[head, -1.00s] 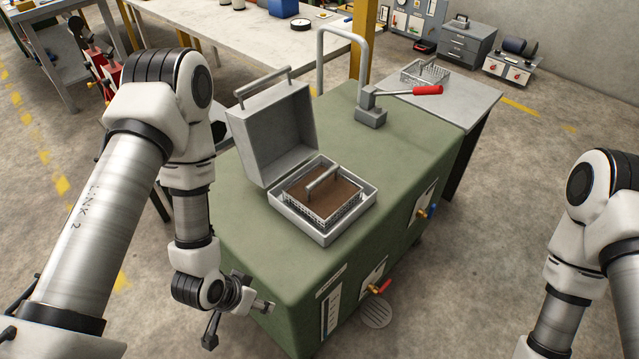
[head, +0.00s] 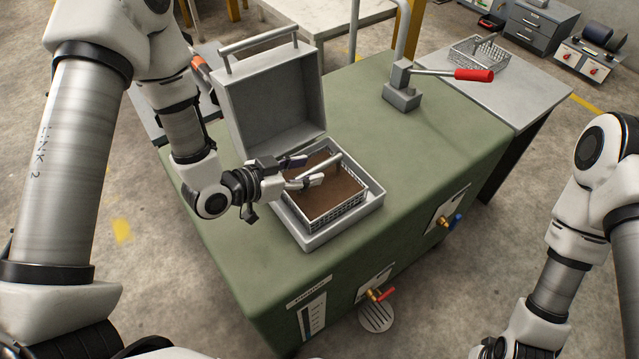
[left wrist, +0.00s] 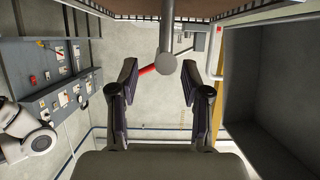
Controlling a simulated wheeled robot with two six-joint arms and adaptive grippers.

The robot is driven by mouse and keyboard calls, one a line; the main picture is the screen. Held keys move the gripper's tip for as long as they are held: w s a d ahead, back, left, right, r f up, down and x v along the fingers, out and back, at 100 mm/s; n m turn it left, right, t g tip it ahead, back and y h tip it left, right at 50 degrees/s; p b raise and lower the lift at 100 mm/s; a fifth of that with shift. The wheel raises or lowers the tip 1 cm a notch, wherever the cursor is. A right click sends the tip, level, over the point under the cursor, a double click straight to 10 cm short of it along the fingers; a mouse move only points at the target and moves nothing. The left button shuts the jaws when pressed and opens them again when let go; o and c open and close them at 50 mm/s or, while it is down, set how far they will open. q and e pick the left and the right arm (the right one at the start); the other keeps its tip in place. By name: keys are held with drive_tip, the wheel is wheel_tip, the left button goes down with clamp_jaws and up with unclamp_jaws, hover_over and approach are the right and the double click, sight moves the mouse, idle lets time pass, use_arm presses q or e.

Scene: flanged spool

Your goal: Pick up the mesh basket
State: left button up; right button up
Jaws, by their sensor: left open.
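The mesh basket (head: 343,214) has a grey wire wall, a brown filling and a grey bar handle (head: 328,164). It sits inside the open grey box (head: 350,226) on the green cabinet. My left gripper (head: 305,171) is open, reaching in from the left above the basket, with its fingers near the handle. In the left wrist view the handle (left wrist: 166,38) shows end-on between the two spread fingers (left wrist: 164,92), with clear gaps on both sides. The fingers partly hide the handle in the head view. My right gripper is out of the picture.
The box's raised lid (head: 275,105) stands close behind my left gripper. A lever with a red grip (head: 472,75) rises from the green cabinet (head: 365,95). A second wire basket (head: 478,53) stands on the grey side table (head: 520,88). The cabinet top right of the box is clear.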

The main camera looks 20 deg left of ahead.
sight(315, 167)
use_arm(q)
drive_tip(key=x, duration=0.4)
drive_tip(key=shift+w+f+p, duration=0.2)
drive_tip(key=shift+w+p, duration=0.05)
drive_tip(key=shift+p, duration=0.05)
clamp_jaws()
drive_tip(key=shift+r, duration=0.15)
